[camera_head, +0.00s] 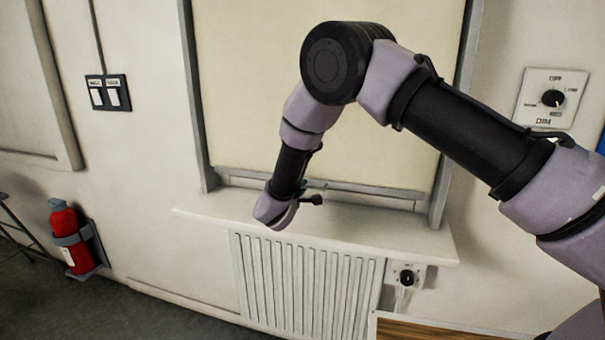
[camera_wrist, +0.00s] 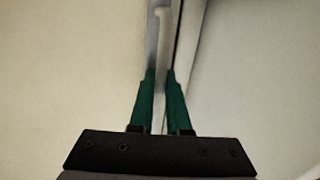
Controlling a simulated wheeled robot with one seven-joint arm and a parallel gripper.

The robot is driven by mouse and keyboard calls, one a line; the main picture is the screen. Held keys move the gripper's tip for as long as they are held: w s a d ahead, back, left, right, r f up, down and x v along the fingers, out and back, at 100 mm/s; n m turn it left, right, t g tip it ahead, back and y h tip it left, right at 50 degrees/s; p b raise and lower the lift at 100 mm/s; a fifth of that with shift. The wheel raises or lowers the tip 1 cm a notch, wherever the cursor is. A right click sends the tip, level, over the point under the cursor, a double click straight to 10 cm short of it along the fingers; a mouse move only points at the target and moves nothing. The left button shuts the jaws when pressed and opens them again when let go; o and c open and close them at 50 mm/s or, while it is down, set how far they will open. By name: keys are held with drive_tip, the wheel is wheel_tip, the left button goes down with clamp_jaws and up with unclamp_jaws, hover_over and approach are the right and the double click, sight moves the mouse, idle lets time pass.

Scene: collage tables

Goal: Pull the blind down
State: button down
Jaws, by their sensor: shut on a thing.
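The cream blind (camera_head: 245,95) hangs in the grey window frame and covers nearly all of it in the head view. Its grey bottom bar (camera_head: 385,190) is just above the white sill. In the wrist view, my gripper (camera_wrist: 161,76) has two green fingers shut on the bar (camera_wrist: 161,48), which runs up the picture between them. In the head view, my gripper (camera_head: 316,186) is low, at the bar just above the sill. My arm and wrist hide part of the blind and most of the fingers.
The white sill (camera_head: 400,230) juts out over a ribbed radiator (camera_head: 300,285) with a valve or socket box at its right. A dimmer (camera_head: 550,98) is on the right wall. A switch plate (camera_head: 107,92) and red extinguisher (camera_head: 70,235) are at left. A wooden-topped surface (camera_head: 420,330) is at the bottom.

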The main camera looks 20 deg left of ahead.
drive_tip(key=shift+f, duration=0.4)
drive_tip(key=c, duration=0.9)
unclamp_jaws()
drive_tip(key=shift+f, duration=0.15)
drive_tip(key=shift+s, duration=0.1)
drive_tip(key=shift+s+a+r, duration=0.1)
drive_tip(key=shift+s+r, duration=0.15)
drive_tip(key=shift+s, duration=0.1)
drive_tip(key=v, duration=1)
